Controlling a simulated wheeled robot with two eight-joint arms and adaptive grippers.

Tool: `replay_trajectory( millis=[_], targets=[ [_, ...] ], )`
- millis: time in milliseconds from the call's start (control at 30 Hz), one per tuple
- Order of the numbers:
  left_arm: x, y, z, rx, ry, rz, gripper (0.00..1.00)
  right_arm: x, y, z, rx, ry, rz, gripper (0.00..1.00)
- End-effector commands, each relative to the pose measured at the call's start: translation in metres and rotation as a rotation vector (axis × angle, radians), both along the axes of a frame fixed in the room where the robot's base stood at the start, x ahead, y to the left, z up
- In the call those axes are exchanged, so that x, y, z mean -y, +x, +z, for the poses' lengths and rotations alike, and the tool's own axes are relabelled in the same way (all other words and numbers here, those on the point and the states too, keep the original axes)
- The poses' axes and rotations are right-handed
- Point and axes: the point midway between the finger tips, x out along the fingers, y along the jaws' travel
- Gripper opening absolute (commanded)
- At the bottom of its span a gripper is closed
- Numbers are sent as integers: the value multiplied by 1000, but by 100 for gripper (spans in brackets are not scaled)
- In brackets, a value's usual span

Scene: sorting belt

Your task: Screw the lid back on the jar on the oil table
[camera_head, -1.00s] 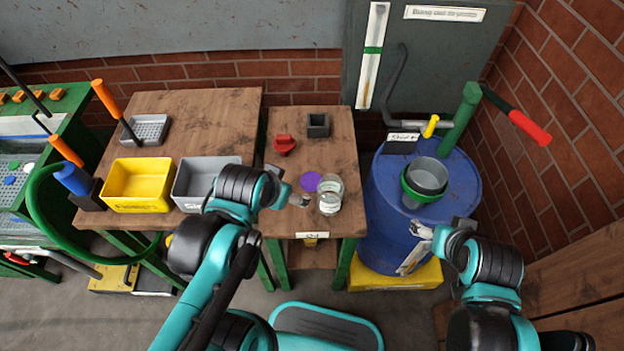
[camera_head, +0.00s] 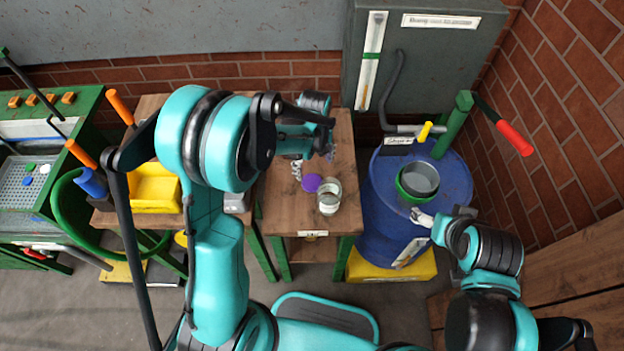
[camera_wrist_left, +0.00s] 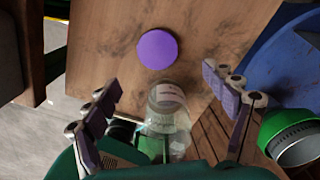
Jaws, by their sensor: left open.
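The clear glass jar (camera_head: 329,199) stands upright near the front edge of the small wooden oil table (camera_head: 287,222). The purple round lid (camera_head: 311,183) lies flat on the table just behind and left of the jar, apart from its mouth. In the left wrist view the lid (camera_wrist_left: 157,48) and the jar (camera_wrist_left: 167,105) both show. My left gripper (camera_head: 314,163) is open and empty above the table, over the lid and jar area; its spread fingers (camera_wrist_left: 163,82) flank the jar in the wrist view. My right gripper (camera_head: 422,217) is beside the blue drum; its fingers are too small to read.
A blue drum (camera_head: 382,225) with a grey cup in a green ring (camera_head: 418,181) stands right of the table. A yellow bin (camera_head: 154,188) sits on the left table. My left arm hides the red object and dark box at the back of the oil table.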

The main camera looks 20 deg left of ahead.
Motion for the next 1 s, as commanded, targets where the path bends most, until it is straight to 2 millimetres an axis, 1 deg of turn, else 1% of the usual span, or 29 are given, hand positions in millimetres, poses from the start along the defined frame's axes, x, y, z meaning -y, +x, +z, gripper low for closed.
replay_trajectory(
  millis=[100,367,467,633,900,1000],
  targets=[
    [0,1,-3,-6,0,-24,85,0,0,1,0,0,0,77],
    [0,1,-3,-5,0,-22,85,0,0,0,0,0,0,77],
    [0,1,-10,-5,0,-22,85,0,0,-3,0,0,0,77],
    [0,1,-28,-5,0,-21,85,0,0,-10,0,0,0,77],
    [0,1,-28,-5,0,-20,85,0,0,-9,0,0,0,77],
    [-1,1,-33,-5,0,-20,85,0,0,-12,0,0,0,77]
  ],
)
